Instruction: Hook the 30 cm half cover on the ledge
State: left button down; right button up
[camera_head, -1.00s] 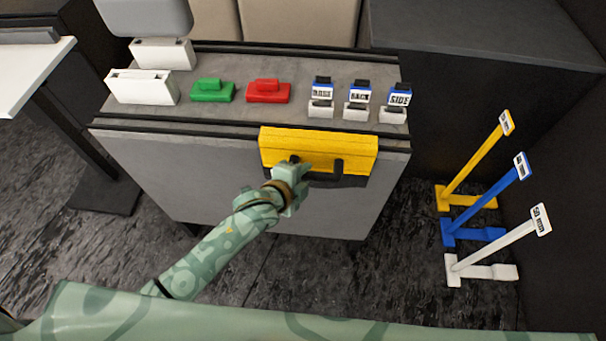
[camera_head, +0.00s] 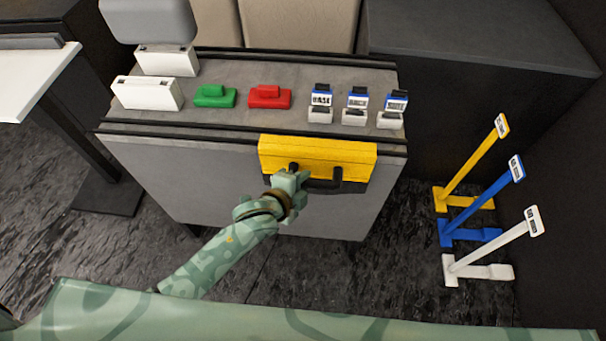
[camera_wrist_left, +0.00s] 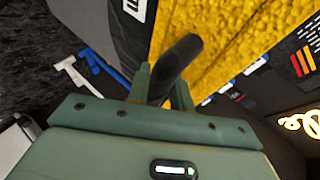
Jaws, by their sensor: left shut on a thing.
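A yellow cover with a dark lower strip and a black handle, which I take to be the half cover (camera_head: 325,157), is upright against the front of the grey cabinet. Its top edge is about level with the dark ledge (camera_head: 190,132) along the cabinet's front top edge. I cannot tell whether it hooks over the ledge. My left gripper (camera_head: 291,176) is shut on the black handle at its left end. In the left wrist view the handle (camera_wrist_left: 178,62) is between the fingers (camera_wrist_left: 163,92), with the yellow face (camera_wrist_left: 230,35) behind it. My right gripper is not in view.
White (camera_head: 148,93), green (camera_head: 214,96) and red (camera_head: 269,97) blocks stand on the cabinet top, with several small labelled holders (camera_head: 355,105) at right. Yellow (camera_head: 474,165), blue (camera_head: 482,203) and white (camera_head: 490,246) stands are on the floor at right. A white table (camera_head: 30,75) is at left.

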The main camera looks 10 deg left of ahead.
pick_arm(q)
jog(key=shift+s+p, duration=1.15)
jog(key=shift+s, duration=1.8)
notch_tip(320, 180, up, 7)
jog(key=p, duration=0.6)
jog(key=shift+w+f, duration=0.1)
jog(key=shift+w, duration=0.05)
